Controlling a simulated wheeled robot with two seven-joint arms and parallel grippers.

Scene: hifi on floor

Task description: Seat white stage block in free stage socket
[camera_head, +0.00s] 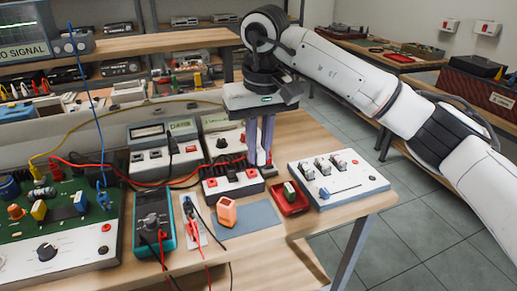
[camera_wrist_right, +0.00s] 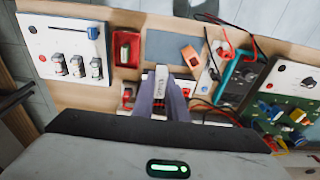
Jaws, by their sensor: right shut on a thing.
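My right gripper (camera_head: 260,160) points down over the right end of a white-and-black unit with red parts (camera_head: 222,188). Its two purple fingers are shut on a small white block (camera_wrist_right: 161,80), which shows between the fingertips in the right wrist view. In the head view the block is hidden by the fingers, and I cannot tell whether it touches the unit. The green circuit board (camera_head: 75,240) at the left carries several coloured blocks and a black knob. I cannot make out a free socket clearly. My left gripper is not in view.
A red tray (camera_head: 303,209) with a small green-and-white piece, an orange block (camera_head: 226,211) by a grey mat (camera_head: 258,222), and a multimeter (camera_head: 153,222) are in front. A white switch panel (camera_head: 355,187) stands right. Red and black leads cross the bench.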

